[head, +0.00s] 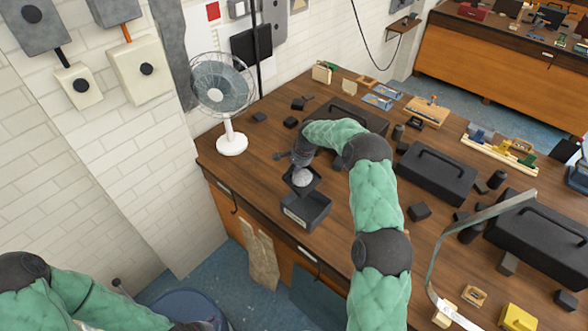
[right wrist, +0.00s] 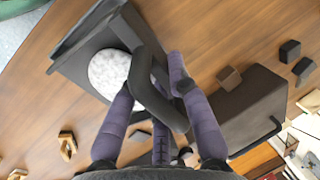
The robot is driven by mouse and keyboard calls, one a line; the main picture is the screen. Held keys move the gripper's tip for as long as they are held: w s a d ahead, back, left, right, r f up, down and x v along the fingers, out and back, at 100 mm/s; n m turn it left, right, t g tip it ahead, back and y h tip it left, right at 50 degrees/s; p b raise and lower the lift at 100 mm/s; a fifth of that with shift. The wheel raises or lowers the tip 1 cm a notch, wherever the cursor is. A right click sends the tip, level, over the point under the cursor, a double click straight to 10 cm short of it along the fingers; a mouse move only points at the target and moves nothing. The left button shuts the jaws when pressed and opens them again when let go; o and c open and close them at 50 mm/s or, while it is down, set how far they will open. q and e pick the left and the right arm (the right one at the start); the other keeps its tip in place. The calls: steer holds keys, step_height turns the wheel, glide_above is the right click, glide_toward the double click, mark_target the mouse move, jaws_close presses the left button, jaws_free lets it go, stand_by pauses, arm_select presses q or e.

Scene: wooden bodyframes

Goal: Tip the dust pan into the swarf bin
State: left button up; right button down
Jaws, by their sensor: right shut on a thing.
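The dust pan (head: 309,174) is a small dark pan with a pale grey-white rounded heap (head: 302,178) in it. My right gripper (head: 300,158) is shut on its looped handle, which shows in the right wrist view (right wrist: 150,80); the heap (right wrist: 110,74) sits in the pan there. The swarf bin (head: 312,212) is a black open box with a light label, standing on the bench near its front edge. The pan is just above the bin's back part in the head view; the gap between them is hard to judge. My left gripper's fingers do not show.
A white fan (head: 228,110) stands at the bench's left end. Black toolboxes (head: 437,172) and small dark blocks are spread to the right. The wooden bench (head: 255,150) is bare left of the bin.

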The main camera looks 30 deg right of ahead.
mark_target(306, 183)
steer(key=shift+s+d+r+t+y+b, duration=0.15)
steer(key=shift+s+t+y+b, duration=0.2)
steer(key=shift+t+b, duration=0.95)
steer(key=b, duration=0.6)
steer(key=shift+s+d+r+b, duration=0.1)
steer(key=shift+s+r+b, duration=0.15)
steer(key=shift+s+b, duration=0.1)
steer(key=s+t+b, duration=0.1)
steer(key=b, duration=0.7)
steer(key=s+t+y+b, duration=0.1)
steer(key=t+b, duration=0.1)
steer(key=b, duration=0.6)
steer(key=d+t+y+b, duration=0.1)
steer(key=b, duration=0.7)
steer(key=shift+s+r+t+b, duration=0.2)
steer(key=shift+s+t+b, duration=0.1)
steer(key=shift+s+b, duration=0.1)
steer(key=b, duration=0.3)
steer(key=s+t+b, duration=0.1)
steer(key=b, duration=0.3)
steer(key=shift+d+r+y, duration=0.1)
steer(key=shift+d+y, duration=0.1)
steer(key=shift+y, duration=0.05)
steer(key=shift+s+r+t+b, duration=0.15)
steer(key=shift+t+b, duration=0.15)
steer(key=shift+b, duration=0.3)
stand_by(0.7)
